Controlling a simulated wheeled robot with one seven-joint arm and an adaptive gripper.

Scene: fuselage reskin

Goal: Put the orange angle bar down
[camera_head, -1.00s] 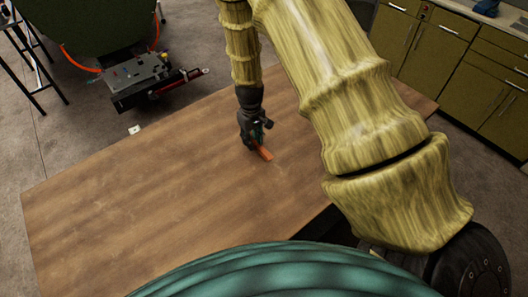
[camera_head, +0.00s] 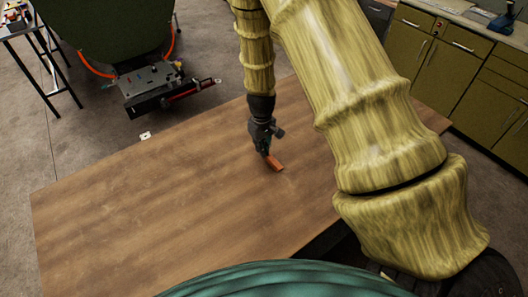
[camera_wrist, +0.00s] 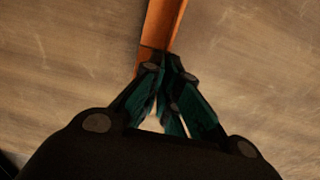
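The orange angle bar (camera_head: 274,163) is a short orange piece at the wooden table, right of the table's middle in the head view. It also shows in the wrist view (camera_wrist: 161,25), running up from the fingertips to the top edge. My gripper (camera_head: 266,151) points down over the table. In the wrist view its fingers (camera_wrist: 165,62) are closed together on the bar's near end. The bar is at or very close to the table surface; I cannot tell whether it touches. The gripped end is partly hidden by the fingers.
The wooden table (camera_head: 150,205) is otherwise bare, with wide free room left of the bar. A dark equipment unit (camera_head: 160,88) stands on the floor beyond the table. Olive cabinets (camera_head: 445,70) stand at the upper right. My arm covers the table's right part.

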